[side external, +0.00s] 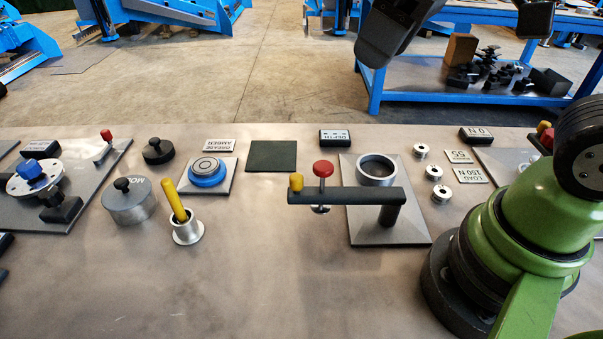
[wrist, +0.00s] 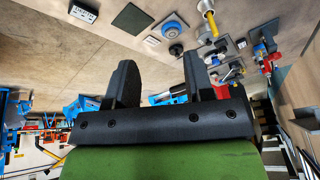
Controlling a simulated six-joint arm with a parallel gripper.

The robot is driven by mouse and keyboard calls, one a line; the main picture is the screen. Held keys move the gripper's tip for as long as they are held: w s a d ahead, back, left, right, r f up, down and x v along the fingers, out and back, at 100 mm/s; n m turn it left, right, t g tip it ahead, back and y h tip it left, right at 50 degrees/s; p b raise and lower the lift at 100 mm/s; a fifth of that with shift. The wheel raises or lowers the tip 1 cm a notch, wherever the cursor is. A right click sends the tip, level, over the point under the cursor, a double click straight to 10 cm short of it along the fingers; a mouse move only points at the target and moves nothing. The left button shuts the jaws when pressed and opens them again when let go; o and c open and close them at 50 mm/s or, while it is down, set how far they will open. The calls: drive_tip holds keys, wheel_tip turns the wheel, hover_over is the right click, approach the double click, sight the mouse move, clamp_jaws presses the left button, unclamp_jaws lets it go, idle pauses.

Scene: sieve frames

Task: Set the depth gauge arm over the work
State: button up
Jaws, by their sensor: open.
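The depth gauge arm (side external: 345,196) is a dark horizontal bar on a post at its right end, on a square grey plate (side external: 410,237). It has a red knob on a thin plunger (side external: 322,170) and a yellow grip (side external: 296,182) at its left end. The bar reaches left past the plate, in front of a metal ring-shaped holder (side external: 377,181). The plunger hangs left of the plate, apart from the holder. My gripper (wrist: 159,65) is open in the wrist view, with nothing between its fingers. The gauge arm does not show in that view.
A DEPTH label (side external: 335,137) stands behind the plate; a dark pad (side external: 272,156) lies left of it. A yellow-handled tool stands in a metal cup (side external: 188,232) farther left. Small metal pieces (side external: 434,173) lie at right. The front bench is clear.

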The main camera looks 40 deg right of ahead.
drive_tip(key=w+a+f+n+g, duration=0.2)
drive_tip(key=w+a+f+n, duration=0.1)
drive_tip(key=w+f+n, duration=0.1)
drive_tip(key=n+g+h, duration=0.2)
drive_tip(key=n, duration=0.3)
hover_over(296, 176)
wheel_tip(296, 176, down, 8)
drive_tip(key=shift+r, duration=0.25)
wheel_tip(296, 176, down, 9)
drive_tip(key=shift+r, duration=0.1)
drive_tip(key=shift+c, duration=0.5)
clamp_jaws()
